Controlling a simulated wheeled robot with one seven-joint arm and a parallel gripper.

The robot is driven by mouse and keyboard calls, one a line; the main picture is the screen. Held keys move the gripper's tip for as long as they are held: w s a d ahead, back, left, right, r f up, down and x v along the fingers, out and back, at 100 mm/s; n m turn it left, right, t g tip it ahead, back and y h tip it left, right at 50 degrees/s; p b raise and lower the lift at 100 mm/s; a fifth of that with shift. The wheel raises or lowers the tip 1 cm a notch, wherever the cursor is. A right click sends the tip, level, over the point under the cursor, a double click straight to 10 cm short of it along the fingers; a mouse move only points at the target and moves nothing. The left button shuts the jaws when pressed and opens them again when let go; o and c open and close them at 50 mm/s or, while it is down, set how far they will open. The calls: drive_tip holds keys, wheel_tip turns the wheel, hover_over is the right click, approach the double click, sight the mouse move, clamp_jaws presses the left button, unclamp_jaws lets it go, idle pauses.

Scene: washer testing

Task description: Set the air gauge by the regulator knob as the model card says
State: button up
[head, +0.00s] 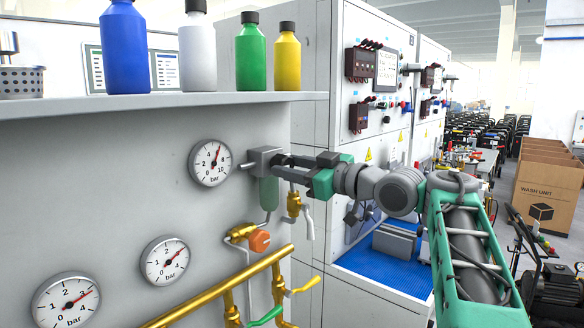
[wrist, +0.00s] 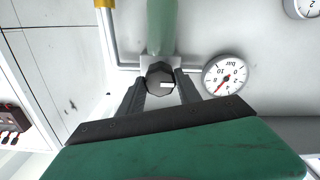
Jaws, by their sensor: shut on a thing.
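The air gauge (head: 210,163) is a round white dial marked to 10 bar on the grey panel. Its red needle points up and slightly right, near 6; it also shows upside down in the wrist view (wrist: 225,76). Right of it is the grey regulator body (head: 262,157) with a green bowl below. My gripper (head: 284,160) is shut on the dark regulator knob (wrist: 160,79), a finger on each side. The knob has a white mark and is mostly hidden in the head view. Framed sheets (head: 164,70) stand behind the bottles; their text is unreadable.
A shelf (head: 150,105) with several bottles juts out above the gauge. Two lower gauges (head: 165,261) (head: 67,302), brass pipes (head: 225,290) and an orange knob (head: 259,240) are below. A white control cabinet (head: 350,150) stands behind my arm.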

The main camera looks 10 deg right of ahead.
clamp_jaws()
drive_tip(key=shift+f+n+b, duration=0.2)
drive_tip(key=shift+n+b, duration=0.1)
drive_tip(key=shift+b, duration=0.3)
drive_tip(key=shift+r+n+b, duration=0.2)
drive_tip(key=shift+n+b, duration=4.35)
drive_tip(key=shift+n, duration=0.95)
drive_tip(key=o, duration=1.1)
unclamp_jaws()
